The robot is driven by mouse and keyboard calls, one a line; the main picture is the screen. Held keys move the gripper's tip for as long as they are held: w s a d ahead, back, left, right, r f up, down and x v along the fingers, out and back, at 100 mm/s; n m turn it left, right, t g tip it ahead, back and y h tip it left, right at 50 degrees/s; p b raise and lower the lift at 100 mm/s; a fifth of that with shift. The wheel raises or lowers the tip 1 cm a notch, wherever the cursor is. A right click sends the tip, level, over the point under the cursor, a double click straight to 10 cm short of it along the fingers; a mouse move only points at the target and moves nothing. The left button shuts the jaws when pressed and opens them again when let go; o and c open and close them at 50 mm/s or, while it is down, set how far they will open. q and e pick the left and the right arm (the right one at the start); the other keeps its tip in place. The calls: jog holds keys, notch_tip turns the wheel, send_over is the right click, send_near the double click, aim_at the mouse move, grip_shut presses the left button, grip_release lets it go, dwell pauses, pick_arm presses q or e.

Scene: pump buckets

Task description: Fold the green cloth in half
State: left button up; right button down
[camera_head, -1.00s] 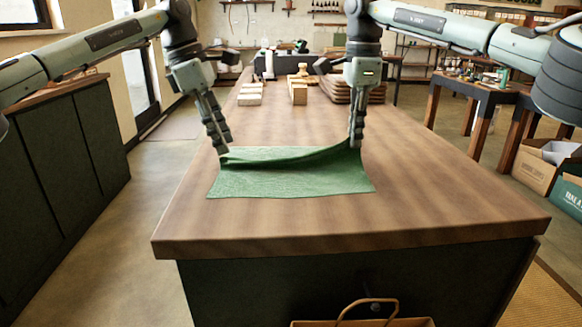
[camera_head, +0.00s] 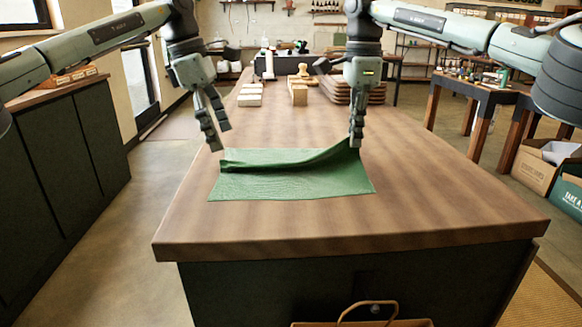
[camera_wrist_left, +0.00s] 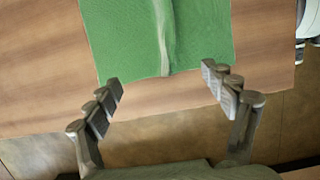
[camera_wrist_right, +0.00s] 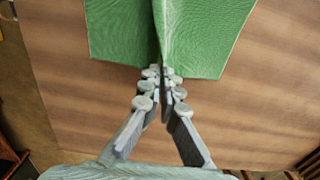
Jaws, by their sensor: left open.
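The green cloth (camera_head: 290,182) lies on the wooden table, with a raised ridge running along its far part. Its far right corner is lifted at my right gripper (camera_head: 355,145). In the right wrist view my right gripper (camera_wrist_right: 163,75) is shut on the cloth (camera_wrist_right: 205,35) at its edge. My left gripper (camera_head: 217,138) is open and empty, just above the cloth's far left corner. In the left wrist view the fingers of my left gripper (camera_wrist_left: 165,90) are spread wide, with the cloth (camera_wrist_left: 120,40) beyond them and a fold ridge down it.
The wooden table (camera_head: 350,225) is clear around the cloth. Wooden blocks (camera_head: 250,94) and a stack of brown trays (camera_head: 367,92) stand at the table's far end. A paper bag (camera_head: 365,318) is below the near edge. Cardboard boxes (camera_head: 540,165) stand at the right.

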jog(key=shift+r+p, duration=0.35)
jog(key=shift+r, duration=0.2)
jog(key=shift+f, duration=0.15)
pick_arm(q)
jog(key=shift+y, duration=0.6)
jog(key=shift+a+r, duration=0.2)
jog(key=shift+r, duration=0.95)
jog(key=shift+a+r, duration=0.2)
jog(key=shift+r, duration=0.9)
notch_tip(320, 180, up, 8)
jog(key=a, duration=0.1)
jog(key=shift+s+a, duration=0.1)
pick_arm(e)
jog(key=c, duration=1.7)
grip_release()
